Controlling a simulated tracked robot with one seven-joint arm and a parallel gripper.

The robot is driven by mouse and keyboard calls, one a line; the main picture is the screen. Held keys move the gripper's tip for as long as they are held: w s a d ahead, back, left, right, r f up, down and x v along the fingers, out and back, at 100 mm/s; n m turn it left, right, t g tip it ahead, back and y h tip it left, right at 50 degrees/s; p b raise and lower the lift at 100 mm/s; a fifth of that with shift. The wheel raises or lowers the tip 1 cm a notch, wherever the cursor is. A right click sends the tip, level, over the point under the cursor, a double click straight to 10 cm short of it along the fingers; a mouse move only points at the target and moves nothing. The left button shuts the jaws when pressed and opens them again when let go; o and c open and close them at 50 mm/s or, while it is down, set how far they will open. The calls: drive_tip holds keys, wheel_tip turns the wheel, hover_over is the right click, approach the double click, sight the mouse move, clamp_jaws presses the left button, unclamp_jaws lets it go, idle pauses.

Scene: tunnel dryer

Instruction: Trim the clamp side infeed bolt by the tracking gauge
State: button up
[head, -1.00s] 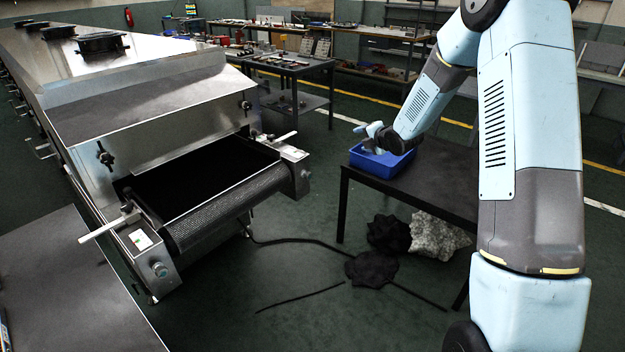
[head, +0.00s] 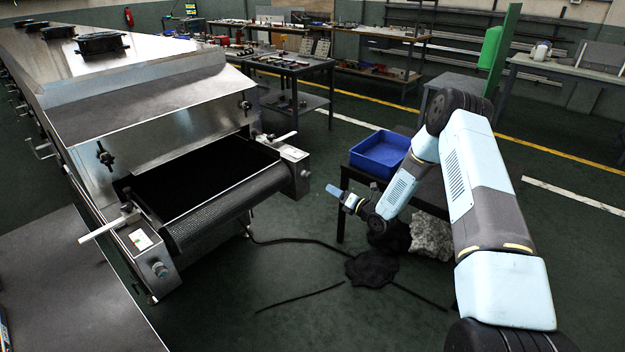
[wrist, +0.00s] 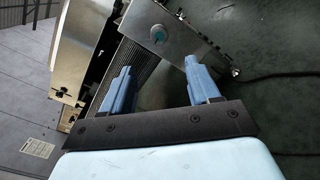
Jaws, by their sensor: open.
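The infeed end of the dryer has a mesh belt (head: 225,212) between two metal side brackets. The near left bracket carries a round bolt head (head: 160,270) and a small white-faced plate (head: 141,240). The far right bracket carries another bolt (head: 304,174) and a white-faced plate (head: 293,153). I cannot tell which side is the clamp side, or read either plate as the gauge. My gripper (head: 335,190) is open and empty, in the air right of the far bracket, apart from it.
A white-ended lever (head: 100,229) sticks out from the left bracket; another handle (head: 285,136) is on the right one. A blue bin (head: 380,153) stands on a dark table behind my gripper. A dark cable (head: 300,240) and cloth heap (head: 371,268) lie on the floor.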

sight(310, 177)
drive_tip(key=x, duration=1.3)
drive_tip(key=shift+w+a, duration=0.2)
drive_tip(key=shift+a, duration=0.15)
drive_tip(key=shift+c, duration=0.4)
drive_tip(key=c, duration=0.9)
drive_tip(key=shift+d+f, duration=0.1)
drive_tip(key=shift+d, duration=0.15)
drive_tip(key=shift+c, duration=0.3)
drive_tip(key=shift+a, duration=0.1)
drive_tip(key=shift+m, duration=0.4)
